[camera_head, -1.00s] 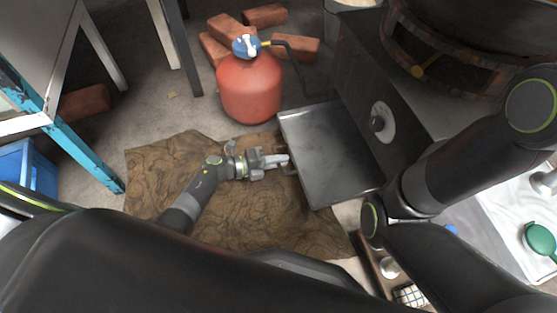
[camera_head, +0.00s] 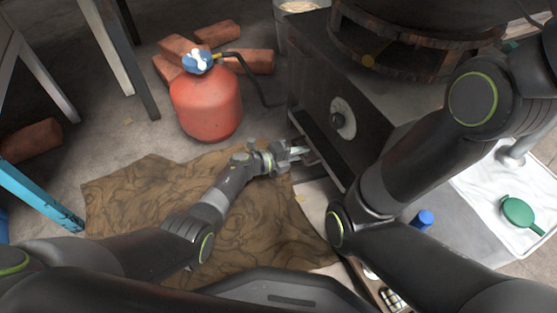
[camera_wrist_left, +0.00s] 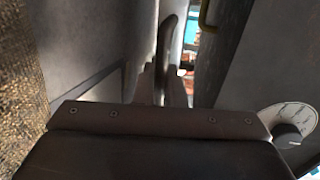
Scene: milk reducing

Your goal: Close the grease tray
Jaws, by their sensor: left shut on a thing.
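The metal grease tray (camera_head: 321,146) is at the lower front of the dark appliance (camera_head: 350,82). Only a narrow strip of it sticks out of the slot. My left gripper (camera_head: 298,152) is at the tray's front edge and shut on its handle, which the fingers largely hide. In the left wrist view, a dark plate with small screws fills the bottom, and the appliance's round knob (camera_wrist_left: 288,139) is at right. The fingertips' contact is not clear there. My right arm crosses the right side of the head view, but its gripper does not show.
A brown cloth (camera_head: 225,205) lies on the floor under my left arm. A red gas bottle (camera_head: 207,103) with a hose stands left of the appliance, with bricks (camera_head: 217,34) behind.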

